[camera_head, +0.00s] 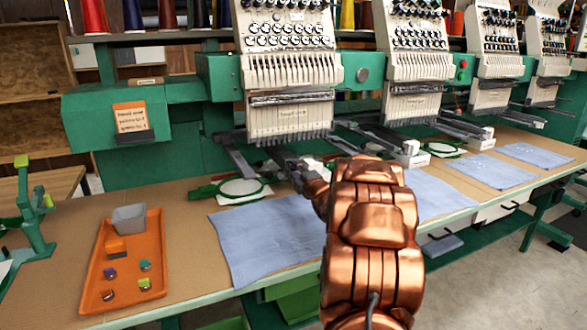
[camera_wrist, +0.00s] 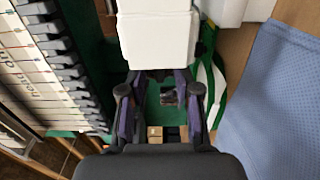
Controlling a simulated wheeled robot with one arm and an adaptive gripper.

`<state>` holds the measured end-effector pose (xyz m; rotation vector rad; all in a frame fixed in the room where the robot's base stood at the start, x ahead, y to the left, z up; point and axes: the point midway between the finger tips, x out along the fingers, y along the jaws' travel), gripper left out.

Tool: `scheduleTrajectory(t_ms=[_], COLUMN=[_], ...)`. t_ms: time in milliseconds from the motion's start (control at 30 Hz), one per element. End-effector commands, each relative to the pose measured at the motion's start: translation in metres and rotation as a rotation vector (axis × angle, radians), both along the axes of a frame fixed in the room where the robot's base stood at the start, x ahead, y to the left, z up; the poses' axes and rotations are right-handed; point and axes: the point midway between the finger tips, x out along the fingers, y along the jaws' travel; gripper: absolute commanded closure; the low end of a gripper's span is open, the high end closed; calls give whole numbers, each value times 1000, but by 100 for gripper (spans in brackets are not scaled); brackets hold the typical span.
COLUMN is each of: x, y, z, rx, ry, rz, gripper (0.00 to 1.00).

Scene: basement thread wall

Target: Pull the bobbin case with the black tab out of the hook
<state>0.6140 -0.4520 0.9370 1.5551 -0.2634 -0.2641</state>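In the wrist view my gripper (camera_wrist: 161,86) has its two dark purple fingers spread apart, with a gap between them. A small dark object (camera_wrist: 168,96) shows in that gap; it may be the bobbin case with the black tab in the hook, but it is too small to tell. A white block-shaped machine arm (camera_wrist: 157,38) lies just beyond the fingertips. In the head view my gripper is at the front of the first embroidery head (camera_head: 288,75), beside the green hoop, mostly hidden by my copper arm. The hook cannot be made out there.
An orange tray (camera_head: 92,272) at the left of the table holds a grey bin (camera_head: 129,218) and several small pieces with coloured tabs. A green hoop (camera_head: 241,188) and a blue cloth (camera_head: 262,240) lie near my gripper. More heads stand to the right.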

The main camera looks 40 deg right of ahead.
Motion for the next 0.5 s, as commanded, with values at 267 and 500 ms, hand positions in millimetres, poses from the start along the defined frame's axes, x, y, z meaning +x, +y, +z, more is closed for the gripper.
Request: scheduleTrajectory(t_ms=[267, 500], x=[0, 0], y=[0, 0], z=[0, 0], rx=[0, 0], ry=[0, 0], rz=[0, 0], gripper=[95, 100])
